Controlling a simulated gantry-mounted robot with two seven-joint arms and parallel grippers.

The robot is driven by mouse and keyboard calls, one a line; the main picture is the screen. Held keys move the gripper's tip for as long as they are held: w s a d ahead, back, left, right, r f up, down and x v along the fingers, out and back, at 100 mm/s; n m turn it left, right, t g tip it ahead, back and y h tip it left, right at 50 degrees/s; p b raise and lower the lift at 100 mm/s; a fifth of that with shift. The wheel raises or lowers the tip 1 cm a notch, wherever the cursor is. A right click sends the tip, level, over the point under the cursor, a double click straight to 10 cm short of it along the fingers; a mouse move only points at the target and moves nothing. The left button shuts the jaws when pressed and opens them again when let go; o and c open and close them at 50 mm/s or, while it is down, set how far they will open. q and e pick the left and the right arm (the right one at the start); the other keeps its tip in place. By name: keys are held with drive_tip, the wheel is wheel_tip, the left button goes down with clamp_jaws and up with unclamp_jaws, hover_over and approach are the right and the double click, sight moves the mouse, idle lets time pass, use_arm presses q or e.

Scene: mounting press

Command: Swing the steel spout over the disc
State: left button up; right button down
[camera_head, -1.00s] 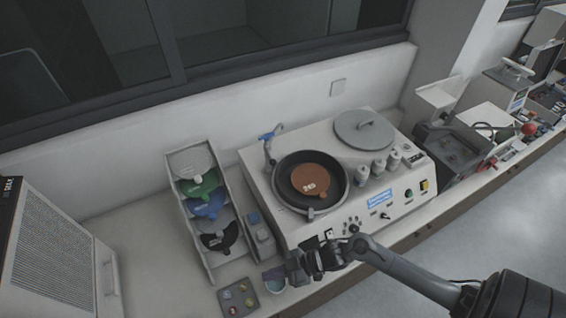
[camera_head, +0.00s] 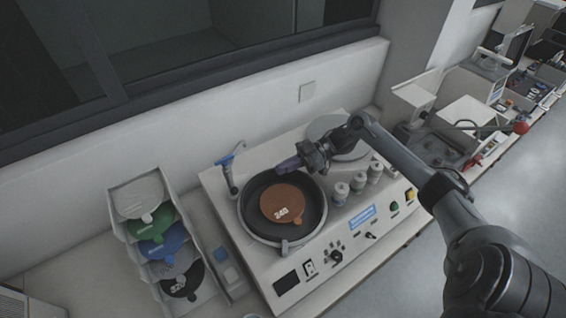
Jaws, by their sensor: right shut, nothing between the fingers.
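The brown-orange disc (camera_head: 286,203) marked 240 lies in the dark round bowl (camera_head: 258,221) of the white polishing machine. The steel spout (camera_head: 228,172) with a blue tap handle stands at the bowl's back left, off to the side of the disc. My right gripper (camera_head: 284,167) is shut and empty. It is over the back rim of the bowl, to the right of the spout and apart from it. My right arm covers part of the machine's round grey lid. My left gripper is not in view.
A rack (camera_head: 126,226) with several coloured discs stands left of the machine. Several white bottles (camera_head: 357,182) stand on the machine right of the bowl. The control panel (camera_head: 361,217) is at its front. A wall (camera_head: 230,101) rises behind.

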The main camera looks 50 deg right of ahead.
drive_tip(key=p+x, duration=0.4)
drive_tip(key=x, duration=0.8)
drive_tip(key=shift+s+a, duration=0.15)
